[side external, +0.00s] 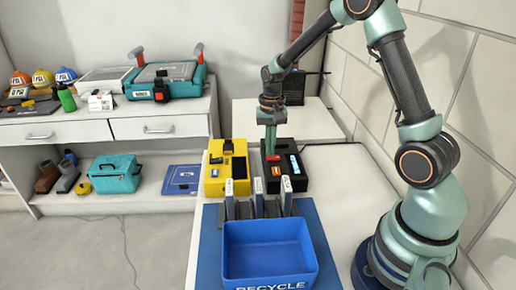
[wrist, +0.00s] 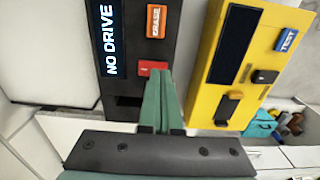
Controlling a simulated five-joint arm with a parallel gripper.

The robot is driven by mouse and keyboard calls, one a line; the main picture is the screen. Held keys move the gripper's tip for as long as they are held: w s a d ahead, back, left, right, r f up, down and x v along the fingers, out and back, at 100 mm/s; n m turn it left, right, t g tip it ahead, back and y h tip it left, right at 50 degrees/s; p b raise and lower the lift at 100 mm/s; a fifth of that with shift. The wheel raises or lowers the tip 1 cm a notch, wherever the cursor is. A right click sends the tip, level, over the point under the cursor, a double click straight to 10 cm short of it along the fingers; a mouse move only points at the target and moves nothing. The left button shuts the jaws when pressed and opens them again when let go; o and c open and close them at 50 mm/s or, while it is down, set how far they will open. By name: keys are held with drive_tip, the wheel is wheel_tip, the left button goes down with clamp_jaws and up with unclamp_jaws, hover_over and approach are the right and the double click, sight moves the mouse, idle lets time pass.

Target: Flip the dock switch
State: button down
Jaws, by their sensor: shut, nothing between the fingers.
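The black dock (side external: 301,181) stands on the white table to the right of a yellow device. It also shows in the wrist view (wrist: 176,38), with a lit "NO DRIVE" display (wrist: 109,38), an orange ERASE button (wrist: 156,21) and a red switch (wrist: 151,67). My gripper (side external: 271,150) points down over the dock, its fingers shut and empty. In the wrist view the fingertips (wrist: 160,74) are right by the red switch and overlap its edge. I cannot tell whether they touch it.
The yellow device (side external: 227,168) has a blue TEST button (wrist: 286,40). A blue RECYCLE bin (side external: 268,277) stands in front, with several upright drives (side external: 286,190) behind it. Shelves with tools and cases (side external: 117,173) are at left. The table right of the dock is clear.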

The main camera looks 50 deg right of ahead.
sight(273, 157)
drive_tip(key=shift+f, duration=0.5)
drive_tip(key=shift+f, duration=0.1)
drive_tip(key=shift+w+a+f+g, duration=0.1)
drive_tip(key=shift+f+g, duration=0.2)
drive_tip(key=shift+f, duration=0.1)
drive_tip(key=shift+s, duration=0.2)
drive_tip(key=shift+s+d+r, duration=0.15)
drive_tip(key=shift+s+d, duration=0.4)
drive_tip(key=shift+d, duration=0.05)
wheel_tip(273, 157, up, 15)
drive_tip(key=shift+w, duration=0.4)
